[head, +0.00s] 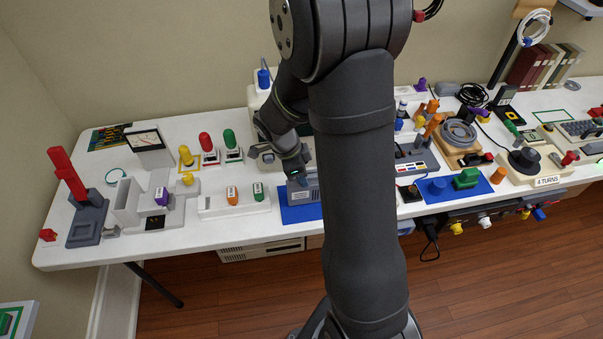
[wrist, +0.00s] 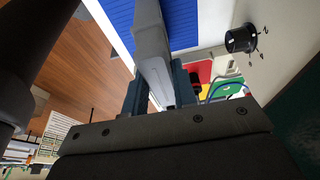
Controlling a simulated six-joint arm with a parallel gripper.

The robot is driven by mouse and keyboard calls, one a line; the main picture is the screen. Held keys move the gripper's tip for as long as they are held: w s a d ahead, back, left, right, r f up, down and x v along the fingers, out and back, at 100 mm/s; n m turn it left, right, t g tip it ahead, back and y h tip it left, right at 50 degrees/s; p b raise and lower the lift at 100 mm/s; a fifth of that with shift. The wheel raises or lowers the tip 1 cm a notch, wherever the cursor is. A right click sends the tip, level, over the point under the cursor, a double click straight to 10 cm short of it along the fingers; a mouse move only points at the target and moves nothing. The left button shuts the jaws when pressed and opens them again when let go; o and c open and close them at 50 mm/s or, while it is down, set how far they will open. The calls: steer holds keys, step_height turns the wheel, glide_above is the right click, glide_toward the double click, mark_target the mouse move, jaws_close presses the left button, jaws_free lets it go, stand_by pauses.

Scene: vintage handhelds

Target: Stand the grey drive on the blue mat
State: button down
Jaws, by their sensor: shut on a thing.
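The grey drive (head: 303,190) is at the blue mat (head: 298,214), partly hidden behind my own arm. In the wrist view the drive (wrist: 151,42) is a pale grey slab held on edge between the two fingers. My gripper (head: 297,178) is shut on the drive from above; its fingers (wrist: 157,84) press both faces. The blue mat (wrist: 183,25) lies past the drive's far end in the wrist view. I cannot tell whether the drive's lower edge touches the mat.
Behind the gripper stands a beige machine (head: 258,97). My arm hides the table right of the mat. The table's front edge is close to the mat.

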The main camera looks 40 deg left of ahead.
steer(key=shift+f, duration=0.15)
steer(key=c, duration=1.2)
jaws_free()
steer(key=shift+o, duration=0.2)
steer(key=v, duration=1.2)
steer(key=shift+r, duration=0.2)
